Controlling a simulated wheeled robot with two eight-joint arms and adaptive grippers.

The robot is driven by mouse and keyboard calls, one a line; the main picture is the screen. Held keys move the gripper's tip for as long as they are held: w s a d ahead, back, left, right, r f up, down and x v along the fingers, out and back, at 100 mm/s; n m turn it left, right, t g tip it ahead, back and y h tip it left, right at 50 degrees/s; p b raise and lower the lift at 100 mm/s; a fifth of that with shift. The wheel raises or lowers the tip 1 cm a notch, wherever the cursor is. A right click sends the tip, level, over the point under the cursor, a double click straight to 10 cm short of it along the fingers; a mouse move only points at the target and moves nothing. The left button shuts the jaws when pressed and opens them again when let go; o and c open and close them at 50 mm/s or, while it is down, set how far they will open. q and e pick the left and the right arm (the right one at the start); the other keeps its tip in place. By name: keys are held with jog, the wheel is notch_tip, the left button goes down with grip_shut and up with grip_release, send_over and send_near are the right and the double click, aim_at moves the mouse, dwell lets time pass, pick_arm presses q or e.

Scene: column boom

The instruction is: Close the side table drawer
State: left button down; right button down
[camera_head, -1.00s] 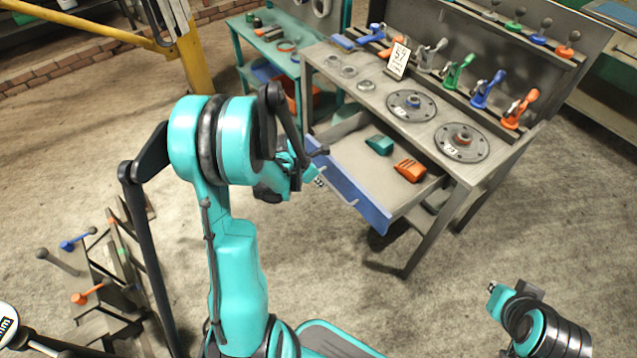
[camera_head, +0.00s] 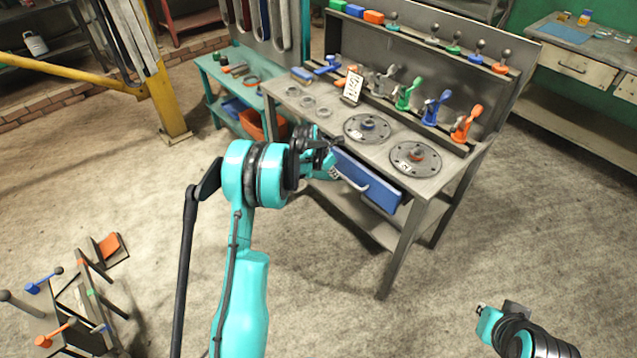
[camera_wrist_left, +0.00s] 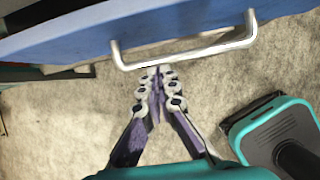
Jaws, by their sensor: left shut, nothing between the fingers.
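The drawer (camera_head: 388,194) has a blue front and a pale bar handle (camera_head: 352,182). It sits under the top of the grey side table (camera_head: 330,127). Its front stands slightly forward of the table and its inside is hidden. My left gripper (camera_head: 333,164) is at the left part of the drawer front, shut and empty. In the left wrist view the closed fingertips (camera_wrist_left: 157,74) are right by the handle (camera_wrist_left: 185,53), under the blue front (camera_wrist_left: 150,25); I cannot tell whether they touch.
Round discs (camera_head: 415,158) and several coloured clamps (camera_head: 436,107) are on the tabletop. A teal side bench (camera_head: 222,84) stands left of the table. A rack with coloured handles (camera_head: 75,300) is at the lower left. The floor before the table is clear.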

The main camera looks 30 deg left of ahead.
pick_arm(q)
jog(key=w, duration=0.1)
jog(key=w+d, duration=0.1)
jog(key=w, duration=0.1)
jog(key=shift+w+d, duration=0.25)
jog(key=shift+w, duration=0.2)
jog(key=shift+d+r, duration=0.1)
